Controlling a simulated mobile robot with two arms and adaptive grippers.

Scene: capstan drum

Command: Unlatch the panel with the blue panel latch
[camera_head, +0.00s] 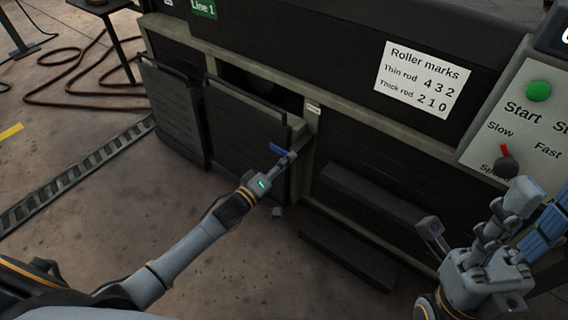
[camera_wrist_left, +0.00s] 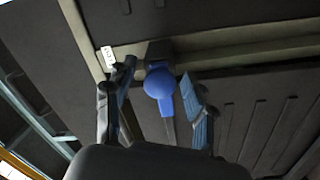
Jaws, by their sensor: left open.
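The blue panel latch (camera_head: 278,149) sits at the right edge of a dark panel (camera_head: 240,135) on the machine's front in the head view. In the left wrist view the blue latch (camera_wrist_left: 160,88) has a round hub and a short handle, and shows between the fingers. My left gripper (camera_head: 286,160) is at the latch; in the wrist view it (camera_wrist_left: 155,100) is open with one finger on each side, and I cannot tell whether either touches it. My right gripper (camera_head: 465,215) is at the lower right, away from the latch, with its fingers spread and nothing visible between them.
A second dark panel (camera_head: 174,110) stands to the left. Dark steps (camera_head: 350,255) jut out to the right of the latch. A control box (camera_head: 525,120) with a green button and a speed knob is at the right.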

